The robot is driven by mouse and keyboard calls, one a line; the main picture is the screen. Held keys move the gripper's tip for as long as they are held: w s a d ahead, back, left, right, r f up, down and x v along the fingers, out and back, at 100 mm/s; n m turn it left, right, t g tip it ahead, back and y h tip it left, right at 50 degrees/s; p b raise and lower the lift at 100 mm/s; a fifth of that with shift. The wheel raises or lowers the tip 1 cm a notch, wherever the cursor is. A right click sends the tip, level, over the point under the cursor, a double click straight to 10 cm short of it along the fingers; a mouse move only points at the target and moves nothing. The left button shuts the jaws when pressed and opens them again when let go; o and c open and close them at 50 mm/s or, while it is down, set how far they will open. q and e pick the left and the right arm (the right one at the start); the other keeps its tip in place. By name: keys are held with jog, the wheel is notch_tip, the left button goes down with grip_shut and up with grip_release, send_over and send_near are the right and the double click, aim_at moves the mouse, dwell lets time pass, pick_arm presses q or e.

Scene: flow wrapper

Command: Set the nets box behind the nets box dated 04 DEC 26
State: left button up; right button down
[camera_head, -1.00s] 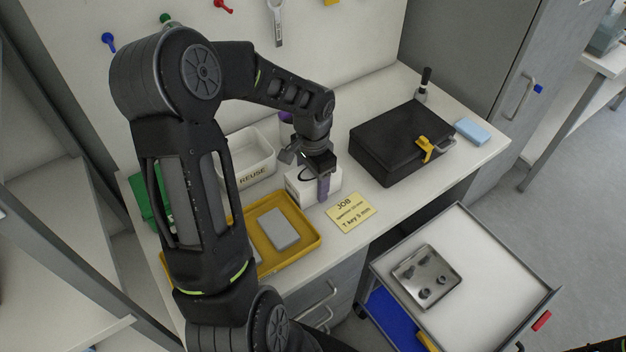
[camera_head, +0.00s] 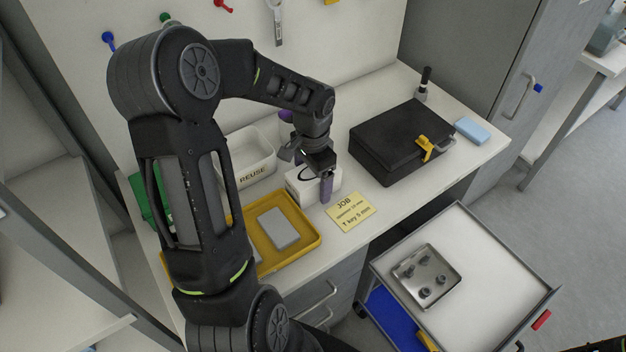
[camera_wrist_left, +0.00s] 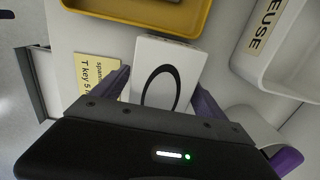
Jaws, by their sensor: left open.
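A white box (camera_head: 303,190) with a black oval mark stands on the bench between the yellow tray and the black case. In the left wrist view the same box (camera_wrist_left: 165,62) sits between the two purple fingers. My left gripper (camera_head: 314,176) is over the box, open, with one finger at the side nearer the job card. In the wrist view the gripper (camera_wrist_left: 160,92) has visible room beside the box. I cannot read a date on the box. No second box like it is visible. My right gripper is out of view.
A white REUSE bin (camera_head: 250,160) and a purple-lidded container (camera_head: 286,117) stand close behind. A yellow tray (camera_head: 312,236) lies at the left front, the job card (camera_head: 351,212) at the front, a black case (camera_head: 400,140) to the right.

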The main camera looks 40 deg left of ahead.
pick_arm(q)
notch_tip(320, 180, up, 11)
jog(key=shift+f+b, duration=0.2)
jog(key=shift+b, duration=0.1)
jog(key=shift+r, duration=0.55)
jog(key=shift+o, duration=0.5)
